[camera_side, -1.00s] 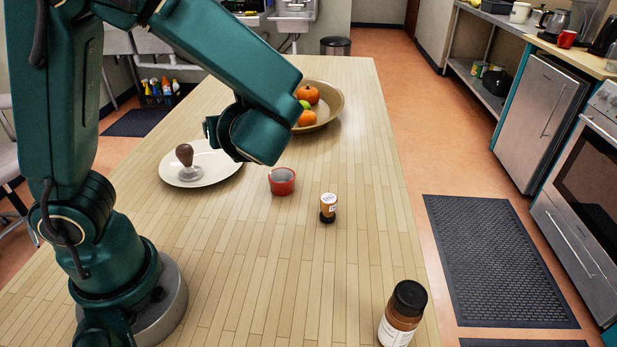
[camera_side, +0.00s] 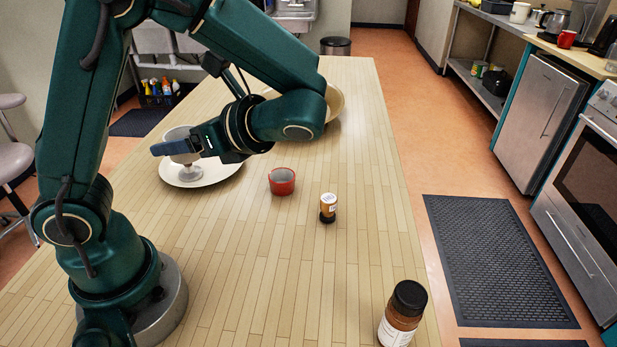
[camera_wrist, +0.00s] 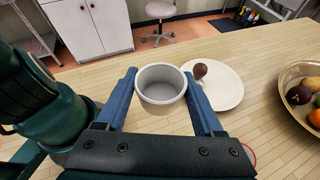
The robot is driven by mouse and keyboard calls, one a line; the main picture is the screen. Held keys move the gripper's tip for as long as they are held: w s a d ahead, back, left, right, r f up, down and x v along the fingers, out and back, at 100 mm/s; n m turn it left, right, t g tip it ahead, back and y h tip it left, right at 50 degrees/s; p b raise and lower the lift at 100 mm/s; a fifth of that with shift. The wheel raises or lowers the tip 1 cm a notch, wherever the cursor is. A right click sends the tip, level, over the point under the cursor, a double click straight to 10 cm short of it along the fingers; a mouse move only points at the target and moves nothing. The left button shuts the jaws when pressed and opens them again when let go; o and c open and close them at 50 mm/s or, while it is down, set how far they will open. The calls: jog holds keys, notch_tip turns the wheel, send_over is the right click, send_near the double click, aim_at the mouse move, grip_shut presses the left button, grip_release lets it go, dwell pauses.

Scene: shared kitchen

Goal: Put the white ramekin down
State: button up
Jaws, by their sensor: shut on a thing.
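The white ramekin (camera_wrist: 161,84) is held upright between the two blue fingers of my gripper (camera_wrist: 162,98) in the wrist view. It is empty inside. In the side view, my gripper (camera_side: 178,147) is shut on the ramekin (camera_side: 177,133), which shows above and behind a finger. In that view it overlaps the white plate (camera_side: 214,177), where the tamper stands with its top hidden. In the wrist view the plate (camera_wrist: 228,93) lies to the right of the ramekin, with the dark-handled tamper (camera_wrist: 200,72) on it.
A red ramekin (camera_side: 282,182), a small jar (camera_side: 328,207) and a larger brown jar (camera_side: 403,315) stand on the wooden table (camera_side: 240,270). The fruit bowl (camera_side: 336,103) is mostly behind my arm. The front middle of the table is bare.

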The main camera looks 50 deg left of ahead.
jog(key=s+d+f+n+g+h, duration=0.1)
jog(key=s+d+n+g+h, duration=0.1)
jog(key=d+n+g+h, duration=0.35)
jog(key=s+d+f+n+g+h, duration=0.1)
jog(key=s+d+n+g+h, duration=0.15)
jog(key=n+h, duration=0.65)
jog(key=w+d+r+n+t+h, duration=0.5)
jog(key=w+r+n+t+h, duration=0.2)
jog(key=w+n+t+h, duration=0.6)
jog(key=n+g+y, duration=0.2)
send_over(307, 318)
notch_tip(307, 318, down, 18)
jog(key=shift+r, duration=0.15)
jog(key=shift+f, duration=2)
jog(key=shift+f, duration=0.1)
